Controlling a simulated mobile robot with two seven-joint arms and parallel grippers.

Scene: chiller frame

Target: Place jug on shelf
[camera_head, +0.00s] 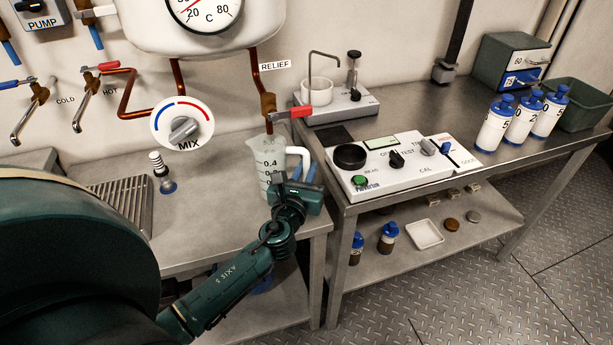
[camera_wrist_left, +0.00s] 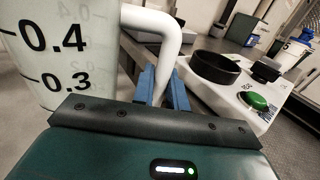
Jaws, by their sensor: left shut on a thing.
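The jug (camera_head: 268,160) is a translucent white measuring jug with black marks. In the head view it stands upright at the right end of the left steel counter, below the red-handled relief valve; whether its base touches the counter is hidden by my arm. My left gripper (camera_head: 306,172) is at its right side, shut on the white handle. In the left wrist view the blue fingers (camera_wrist_left: 162,88) close around the lower part of the handle (camera_wrist_left: 168,48), and the jug's marked wall (camera_wrist_left: 60,50) fills the left. A lower shelf (camera_head: 430,228) runs under the right bench. My right gripper is not in view.
The relief valve's red lever (camera_head: 290,112) hangs just above the jug. A white instrument panel (camera_head: 395,165) sits close to the right on the bench. Small bottles (camera_head: 388,237) and a white tray (camera_head: 425,233) stand on the lower shelf. Blue-capped bottles (camera_head: 495,127) stand farther right.

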